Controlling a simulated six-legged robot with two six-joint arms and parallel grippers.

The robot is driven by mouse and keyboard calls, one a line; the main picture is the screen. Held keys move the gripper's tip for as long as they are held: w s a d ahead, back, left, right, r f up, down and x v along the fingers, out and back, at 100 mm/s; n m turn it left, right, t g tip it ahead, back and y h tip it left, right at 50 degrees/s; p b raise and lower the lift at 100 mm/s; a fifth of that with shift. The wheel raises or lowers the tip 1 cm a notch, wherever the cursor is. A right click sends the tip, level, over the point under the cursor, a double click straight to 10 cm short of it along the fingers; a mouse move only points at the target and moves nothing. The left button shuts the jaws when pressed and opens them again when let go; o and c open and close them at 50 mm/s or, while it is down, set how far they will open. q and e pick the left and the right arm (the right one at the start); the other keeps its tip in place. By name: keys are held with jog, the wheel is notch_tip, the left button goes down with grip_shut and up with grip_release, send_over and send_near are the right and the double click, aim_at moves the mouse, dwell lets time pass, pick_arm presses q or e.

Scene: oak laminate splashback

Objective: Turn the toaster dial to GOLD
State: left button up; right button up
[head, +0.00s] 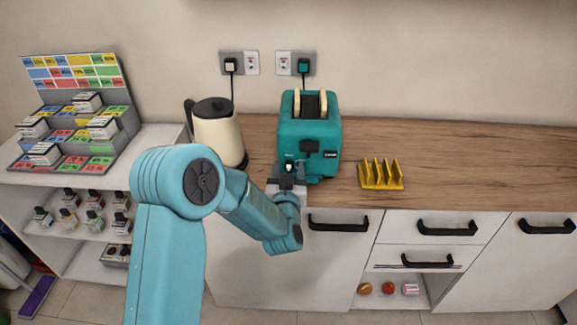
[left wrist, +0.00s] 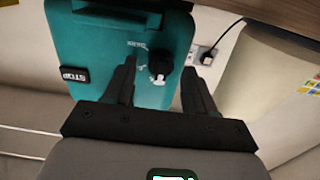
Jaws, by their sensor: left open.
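The teal toaster (head: 322,135) stands on the wooden counter with two slices of bread in its top slots. In the left wrist view its front face (left wrist: 100,38) shows a black dial (left wrist: 159,64) with small white lettering beside it, too small to read surely, and a black STOP button (left wrist: 75,75). My left gripper (head: 289,170) is at the toaster's lower front. In the left wrist view the open fingers (left wrist: 160,80) stand on either side of the dial, with gaps showing. I cannot tell the dial's exact setting. My right gripper is not in view.
A cream kettle (head: 218,135) stands left of the toaster, close to my left arm. A yellow toast rack (head: 381,174) sits to the right on the counter (head: 460,165). Drawers with black handles (head: 447,229) lie below the front edge. The counter farther right is clear.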

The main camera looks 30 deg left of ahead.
pick_arm(q)
jog(key=shift+w, duration=0.15)
grip_shut()
